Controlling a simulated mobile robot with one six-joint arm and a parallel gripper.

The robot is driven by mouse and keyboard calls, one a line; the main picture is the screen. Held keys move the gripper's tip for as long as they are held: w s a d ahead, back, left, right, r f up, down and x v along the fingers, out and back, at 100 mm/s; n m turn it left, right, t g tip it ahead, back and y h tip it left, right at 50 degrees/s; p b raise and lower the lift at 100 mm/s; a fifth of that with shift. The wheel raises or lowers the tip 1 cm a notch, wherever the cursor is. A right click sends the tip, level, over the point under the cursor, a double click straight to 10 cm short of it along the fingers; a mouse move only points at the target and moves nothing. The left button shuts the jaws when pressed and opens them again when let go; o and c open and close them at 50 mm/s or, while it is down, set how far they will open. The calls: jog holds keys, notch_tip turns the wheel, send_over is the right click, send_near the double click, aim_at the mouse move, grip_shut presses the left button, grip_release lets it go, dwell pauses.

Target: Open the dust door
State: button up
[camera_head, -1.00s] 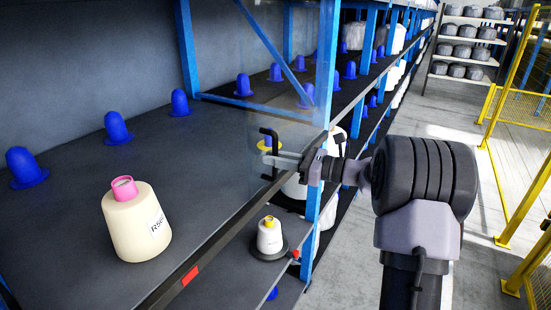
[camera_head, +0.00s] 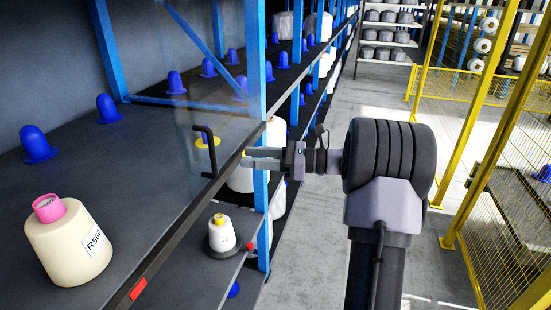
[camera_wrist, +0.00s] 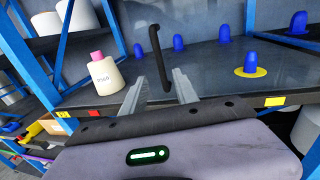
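The dust door (camera_head: 226,140) is a clear panel in the blue rack frame, hard to make out; I cannot tell whether it stands ajar. Its black bar handle (camera_head: 211,152) is upright on the panel. My gripper (camera_head: 246,159) is to the right of the handle, with a gap between fingertips and bar in the head view. In the wrist view the handle (camera_wrist: 160,58) rises beyond and between the two spread fingers of my gripper (camera_wrist: 158,88). The gripper is open and empty.
A cream bobbin with a pink top (camera_head: 68,240) stands on the dark shelf (camera_head: 120,180) among blue pegs. A smaller bobbin (camera_head: 222,234) stands on the lower shelf. A blue post (camera_head: 262,210) is near my gripper. Yellow fencing (camera_head: 500,150) stands right; the grey aisle floor is clear.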

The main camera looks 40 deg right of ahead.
jog(key=v, duration=0.6)
jog(key=shift+s+d, duration=0.25)
jog(key=shift+d, duration=0.05)
jog(key=s+a+f+n+g+h+b, duration=0.2)
jog(key=s+a+f+n+g+b, duration=0.15)
jog(key=a, duration=0.55)
jog(key=s+a+f+n+g+h+b, duration=0.1)
jog(key=s+a+f+n+g+b, duration=0.3)
jog(key=a, duration=0.5)
jog(key=s+a+f+n+g+h+b, duration=0.25)
jog(key=a+f+n, duration=0.2)
jog(key=a, duration=0.35)
jog(key=s+a+f+n+t+h+b, duration=0.2)
jog(key=s+f+n+h+b, duration=0.3)
jog(key=s+f+n, duration=0.4)
jog(key=s+n+t+b, duration=0.1)
jog(key=s, duration=0.2)
jog(key=shift+a+t+h, duration=0.3)
jog(key=shift+a+h, duration=0.05)
